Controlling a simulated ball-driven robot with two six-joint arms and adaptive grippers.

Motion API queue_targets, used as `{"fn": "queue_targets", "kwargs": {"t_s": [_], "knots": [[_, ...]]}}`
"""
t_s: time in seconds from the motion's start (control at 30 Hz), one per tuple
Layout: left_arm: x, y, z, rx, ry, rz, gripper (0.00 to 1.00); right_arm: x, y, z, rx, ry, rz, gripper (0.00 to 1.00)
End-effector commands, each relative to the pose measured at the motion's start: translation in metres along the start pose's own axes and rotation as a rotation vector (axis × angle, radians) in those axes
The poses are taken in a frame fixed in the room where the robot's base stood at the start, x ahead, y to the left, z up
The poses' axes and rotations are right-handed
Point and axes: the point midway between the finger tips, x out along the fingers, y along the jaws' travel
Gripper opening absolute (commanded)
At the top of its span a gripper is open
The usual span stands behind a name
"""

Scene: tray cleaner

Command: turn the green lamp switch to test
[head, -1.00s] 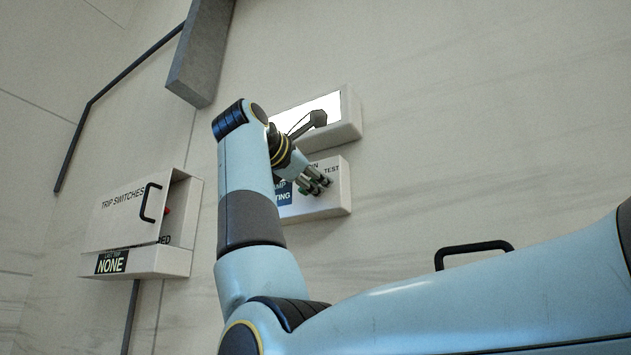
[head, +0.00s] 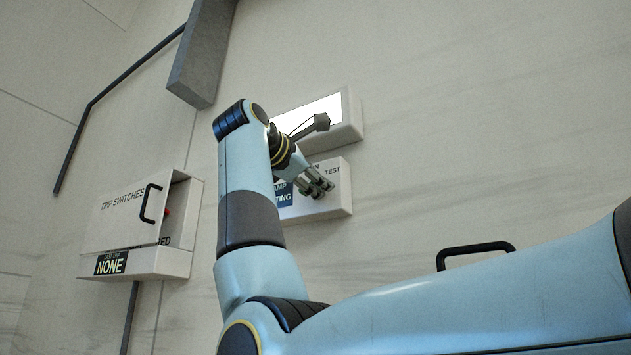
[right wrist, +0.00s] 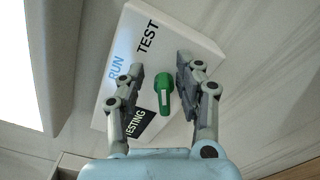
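The green lamp switch (right wrist: 163,92) shows in the right wrist view on a white panel (right wrist: 182,40), below the word TEST and right of RUN. Its long axis runs roughly up and down in that view. A dark plate on the panel reads TESTING (right wrist: 138,122). My right gripper (right wrist: 162,78) is open, with a finger on each side of the switch and visible gaps to it. In the head view my right gripper (head: 321,188) is in front of the panel (head: 335,200) and hides the switch. My left gripper is not in view.
A box with a bright white face (head: 345,125) is just above the panel. A trip switches box (head: 125,215) with a black handle is on the wall at left, its display reading NONE. A grey beam (head: 200,60) hangs above. The wall at right is clear.

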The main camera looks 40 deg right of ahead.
Motion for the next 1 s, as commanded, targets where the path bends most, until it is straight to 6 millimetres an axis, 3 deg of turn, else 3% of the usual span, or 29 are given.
{"fn": "queue_targets", "kwargs": {"t_s": [0.27, 0.7, 1.0], "knots": [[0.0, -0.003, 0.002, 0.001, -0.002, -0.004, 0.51, -0.005, -0.002, -0.003, -0.004, 0.003, -0.003, 0.35], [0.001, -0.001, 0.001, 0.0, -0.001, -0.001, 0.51, -0.07, -0.001, -0.003, -0.003, 0.003, -0.001, 0.35], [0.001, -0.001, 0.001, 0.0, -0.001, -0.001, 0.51, -0.075, -0.001, -0.003, -0.003, 0.001, -0.002, 0.35]]}}
